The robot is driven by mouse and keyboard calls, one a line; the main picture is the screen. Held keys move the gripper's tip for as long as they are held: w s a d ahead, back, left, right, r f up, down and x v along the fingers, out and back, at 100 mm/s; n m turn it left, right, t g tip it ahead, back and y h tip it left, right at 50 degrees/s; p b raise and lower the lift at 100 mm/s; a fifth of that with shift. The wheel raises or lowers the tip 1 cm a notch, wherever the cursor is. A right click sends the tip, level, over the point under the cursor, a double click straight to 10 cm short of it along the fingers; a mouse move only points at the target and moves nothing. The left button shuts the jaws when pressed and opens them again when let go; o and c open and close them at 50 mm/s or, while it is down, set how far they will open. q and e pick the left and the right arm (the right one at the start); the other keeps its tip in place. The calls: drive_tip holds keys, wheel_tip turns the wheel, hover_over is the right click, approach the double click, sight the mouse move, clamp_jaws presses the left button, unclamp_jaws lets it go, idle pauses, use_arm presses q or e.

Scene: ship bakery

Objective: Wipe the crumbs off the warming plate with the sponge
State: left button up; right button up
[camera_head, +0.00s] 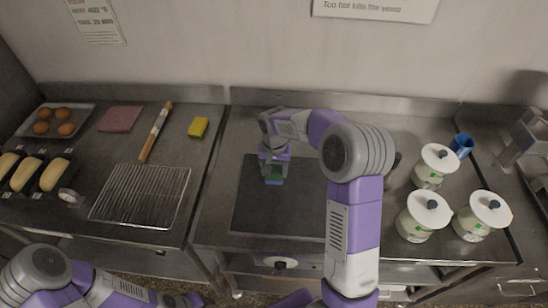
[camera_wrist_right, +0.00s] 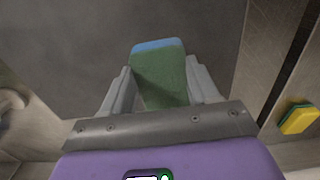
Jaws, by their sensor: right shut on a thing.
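The warming plate (camera_head: 290,218) is a dark, flat square in the middle counter. No crumbs can be made out on it at this size. My right gripper (camera_head: 274,174) is over the plate's upper left part, shut on a green and blue sponge (camera_head: 273,181). In the right wrist view the sponge (camera_wrist_right: 160,78) sits between the two fingers, with the grey plate (camera_wrist_right: 80,50) behind it. I cannot tell whether the sponge touches the plate. My left arm shows at the bottom left, but its gripper is out of view.
A yellow sponge (camera_head: 198,127), a rolling pin (camera_head: 155,132), a wire rack (camera_head: 140,196) and a folded pink cloth (camera_head: 121,118) lie on the left counter. Three white-lidded jars (camera_head: 424,216) and a blue cup (camera_head: 461,145) stand right of the plate.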

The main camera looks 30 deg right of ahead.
drive_tip(key=shift+r+p, duration=1.2)
drive_tip(key=shift+r, duration=0.7)
